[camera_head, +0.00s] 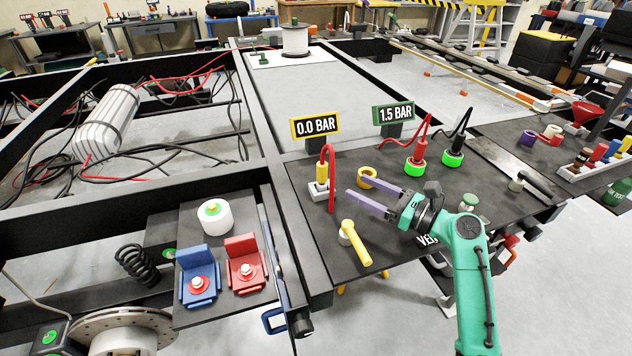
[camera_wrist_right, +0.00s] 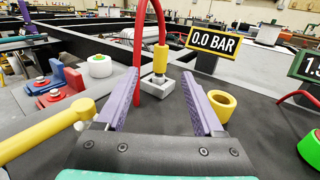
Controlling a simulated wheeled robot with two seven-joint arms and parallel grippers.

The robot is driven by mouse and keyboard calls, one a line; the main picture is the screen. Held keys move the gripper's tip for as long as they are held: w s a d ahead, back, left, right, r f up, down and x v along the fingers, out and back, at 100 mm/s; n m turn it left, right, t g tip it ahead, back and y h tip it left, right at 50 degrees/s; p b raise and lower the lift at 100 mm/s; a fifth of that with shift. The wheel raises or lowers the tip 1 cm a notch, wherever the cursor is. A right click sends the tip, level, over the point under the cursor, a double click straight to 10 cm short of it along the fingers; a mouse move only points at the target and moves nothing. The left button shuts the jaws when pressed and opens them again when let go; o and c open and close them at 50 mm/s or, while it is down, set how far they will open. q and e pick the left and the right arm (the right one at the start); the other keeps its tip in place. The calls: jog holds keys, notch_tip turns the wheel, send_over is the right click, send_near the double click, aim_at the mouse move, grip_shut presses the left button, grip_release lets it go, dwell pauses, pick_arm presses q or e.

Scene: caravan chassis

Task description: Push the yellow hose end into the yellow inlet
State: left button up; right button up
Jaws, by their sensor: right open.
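The yellow hose end (camera_head: 321,173) stands upright in a small grey holder (camera_head: 322,192), with a red hose arching out of its top. In the right wrist view, the hose end (camera_wrist_right: 160,58) shows ahead of and between my fingertips, apart from them. The yellow inlet (camera_head: 367,173) is a short yellow ring on the dark panel, right of the holder. In the wrist view the inlet (camera_wrist_right: 221,105) lies just outside my right-hand finger. My right gripper (camera_head: 354,186) is open and empty, its purple fingers pointing toward the holder. My left gripper is not in view.
A yellow lever (camera_head: 356,243) stands in front of the holder, left of my right gripper. The "0.0 BAR" display (camera_head: 315,126) stands behind the hose end. Green-ringed red (camera_head: 415,164) and black (camera_head: 453,155) connectors stand to the right.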

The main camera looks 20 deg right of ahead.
aim_at(322, 168)
jog(key=x, duration=1.2)
jog(key=shift+w, duration=0.15)
grip_shut()
